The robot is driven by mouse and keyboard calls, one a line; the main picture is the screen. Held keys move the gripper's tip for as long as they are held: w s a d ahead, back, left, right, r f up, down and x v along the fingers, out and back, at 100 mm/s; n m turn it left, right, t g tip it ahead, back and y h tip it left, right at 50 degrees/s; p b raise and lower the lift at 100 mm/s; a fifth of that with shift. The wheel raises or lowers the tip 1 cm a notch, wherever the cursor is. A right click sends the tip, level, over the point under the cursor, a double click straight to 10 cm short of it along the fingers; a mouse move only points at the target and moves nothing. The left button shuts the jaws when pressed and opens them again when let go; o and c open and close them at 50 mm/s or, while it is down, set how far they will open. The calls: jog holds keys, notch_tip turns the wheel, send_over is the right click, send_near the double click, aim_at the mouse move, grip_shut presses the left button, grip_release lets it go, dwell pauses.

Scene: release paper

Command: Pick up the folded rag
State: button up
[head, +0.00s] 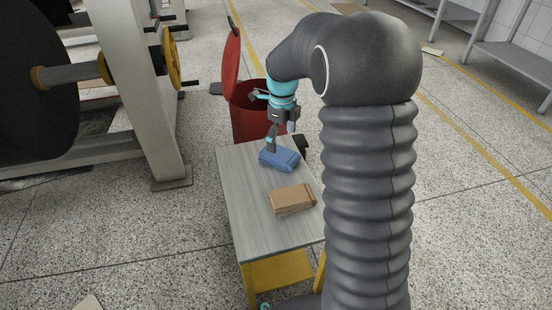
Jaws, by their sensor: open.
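The folded rag (284,161) is a blue bundle lying near the far end of the grey table top. My gripper (271,149) is right above the rag, pointing down, with its lower end at the rag's upper left part. It is open. I cannot tell from this view whether the fingers touch the rag. Part of the rag's top is hidden behind the gripper.
The small grey table (245,215) has yellow legs. A brown folded paper item (291,199) lies nearer on it. A red bin (251,122) with its lid raised stands behind the table. Large machinery (160,110) stands left. The table's left side is bare.

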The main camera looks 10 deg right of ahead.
aim_at(280, 153)
jog(key=shift+w+a+f+b, duration=0.15)
jog(key=shift+f+b, duration=0.15)
jog(key=shift+f, duration=1.1)
jog(key=shift+s+a+f+b, duration=0.1)
jog(key=shift+f+b, duration=0.15)
jog(key=shift+f, duration=1.1)
jog(key=c, duration=1.3)
notch_tip(280, 153, up, 18)
jog(key=p, duration=0.3)
